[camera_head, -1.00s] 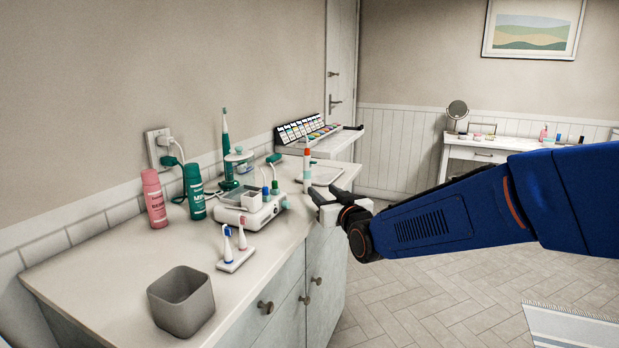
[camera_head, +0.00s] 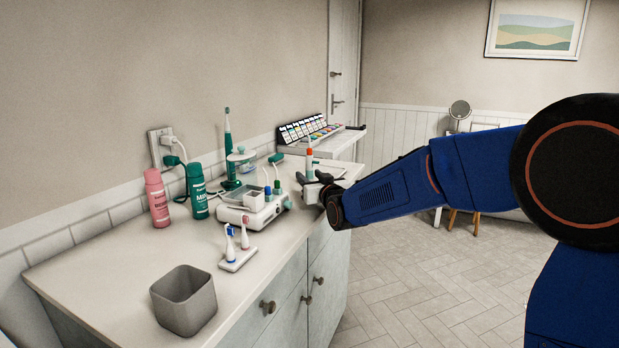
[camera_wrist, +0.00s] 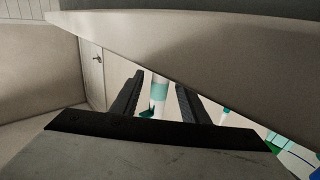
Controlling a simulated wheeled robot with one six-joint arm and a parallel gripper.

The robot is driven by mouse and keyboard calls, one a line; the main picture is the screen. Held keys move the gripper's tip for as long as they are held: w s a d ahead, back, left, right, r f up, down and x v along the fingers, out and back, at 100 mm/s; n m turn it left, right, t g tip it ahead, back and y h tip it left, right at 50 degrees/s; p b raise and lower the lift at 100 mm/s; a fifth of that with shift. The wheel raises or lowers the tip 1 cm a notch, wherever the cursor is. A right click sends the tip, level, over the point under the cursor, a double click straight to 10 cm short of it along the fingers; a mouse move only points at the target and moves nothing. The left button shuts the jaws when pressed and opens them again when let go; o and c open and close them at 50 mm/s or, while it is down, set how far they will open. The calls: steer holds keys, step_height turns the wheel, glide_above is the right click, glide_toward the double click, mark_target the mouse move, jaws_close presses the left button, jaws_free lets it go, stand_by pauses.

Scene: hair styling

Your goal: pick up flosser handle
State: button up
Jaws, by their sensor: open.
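A slim upright white item with an orange band and thin tip (camera_head: 309,156) stands at the counter's right end; it looks like the flosser handle, though I cannot be sure. My gripper (camera_head: 313,180) is at the counter's right edge, beside the lower part of that item and partly hiding it. The gripper is open. In the wrist view, its two dark fingers (camera_wrist: 158,100) are apart, and a white cylinder with teal bands (camera_wrist: 158,92) shows between them. I cannot tell from the wrist view whether it is the same item or whether the fingers touch it.
A white device with a tray (camera_head: 248,214) stands left of my gripper. Toothbrush heads on a stand (camera_head: 238,258), a pink can (camera_head: 157,198), a green can (camera_head: 195,190), a green toothbrush (camera_head: 228,140) and a grey bin (camera_head: 184,303) share the counter.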

steer(key=shift+w+a, duration=0.2)
steer(key=shift+w, duration=0.2)
steer(key=c, duration=0.9)
steer(key=shift+r, duration=0.1)
steer(key=shift+r, duration=7.4)
